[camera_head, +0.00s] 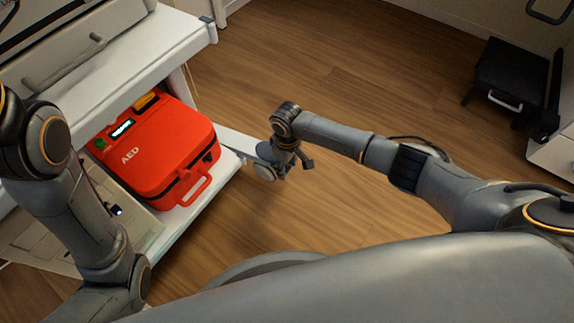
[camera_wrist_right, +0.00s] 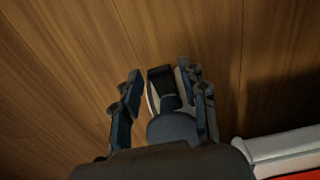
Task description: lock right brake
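In the right wrist view, a caster with a dark brake pedal (camera_wrist_right: 162,76) and a rounded grey body lies low over the wood floor, between my fingers as seen from the wrist. My right gripper (camera_wrist_right: 163,98) is open, one finger on each side of the pedal, with gaps visible. I cannot tell whether the pedal is up or down, or whether a finger touches it. In the head view my right gripper (camera_head: 290,165) points down beside the cart's lower corner, and it partly hides the caster there. My left arm shows at the left, but its gripper is out of frame.
The white cart (camera_head: 170,45) carries a red AED case (camera_head: 155,150) on its lower shelf, close to my right gripper. A black box with a handle (camera_head: 510,80) stands at the upper right. The wood floor between is clear.

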